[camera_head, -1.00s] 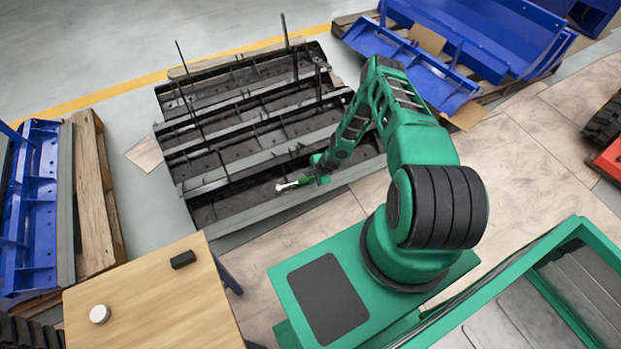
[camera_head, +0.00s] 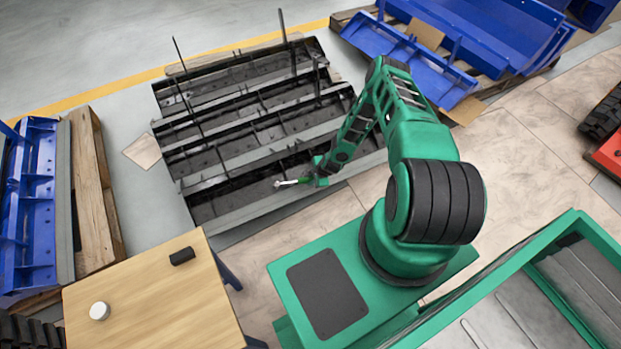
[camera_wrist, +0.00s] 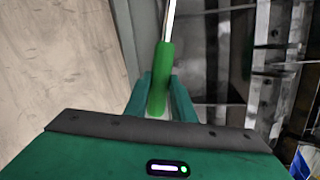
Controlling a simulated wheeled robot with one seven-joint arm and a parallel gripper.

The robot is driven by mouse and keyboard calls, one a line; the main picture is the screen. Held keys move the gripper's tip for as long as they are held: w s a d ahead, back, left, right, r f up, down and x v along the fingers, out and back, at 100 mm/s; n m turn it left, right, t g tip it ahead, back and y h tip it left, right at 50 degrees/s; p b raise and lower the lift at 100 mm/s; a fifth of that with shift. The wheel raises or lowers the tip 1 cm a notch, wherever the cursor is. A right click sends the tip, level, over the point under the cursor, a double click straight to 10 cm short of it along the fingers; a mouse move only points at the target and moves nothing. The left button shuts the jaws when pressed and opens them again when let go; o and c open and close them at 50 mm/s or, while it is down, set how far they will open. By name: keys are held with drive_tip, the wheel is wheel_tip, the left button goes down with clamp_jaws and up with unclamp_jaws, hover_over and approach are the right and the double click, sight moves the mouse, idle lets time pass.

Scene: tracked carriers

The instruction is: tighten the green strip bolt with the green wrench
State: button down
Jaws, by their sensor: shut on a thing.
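The wrench (camera_head: 290,182) has a green handle and a silver metal end. It also shows in the wrist view, where the green handle (camera_wrist: 161,72) stands between my fingers and the metal shaft runs out of the top edge. My gripper (camera_head: 314,178) is shut on the green handle. It holds the wrench above the near row of the dark metal carrier stack (camera_head: 245,211), with the silver end pointing left. The wrench head is out of the wrist view. I cannot make out the green strip bolt in either view. I cannot tell whether the wrench touches anything.
Thin upright rods (camera_head: 187,82) rise from the carriers. A wooden table (camera_head: 150,290) with a black block (camera_head: 182,256) and a white round object (camera_head: 99,311) stands at front left. Blue metal parts (camera_head: 28,210) lie left; others sit back right. Floor between table and carriers is clear.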

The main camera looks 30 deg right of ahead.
idle(0.3)
drive_tip(key=shift+s+a+f+m, duration=0.2)
drive_tip(key=shift+s+a+m, duration=0.05)
drive_tip(key=shift+s+m, duration=0.4)
drive_tip(key=shift+s+a+f+m, duration=0.15)
drive_tip(key=shift+s+a+m, duration=0.1)
drive_tip(key=shift+s, duration=0.15)
drive_tip(key=shift+d, duration=0.1)
drive_tip(key=shift+w+d, duration=0.1)
drive_tip(key=shift+w, duration=0.25)
drive_tip(key=shift+a+v, duration=0.2)
drive_tip(key=shift+v, duration=1.65)
drive_tip(key=shift+w, duration=0.2)
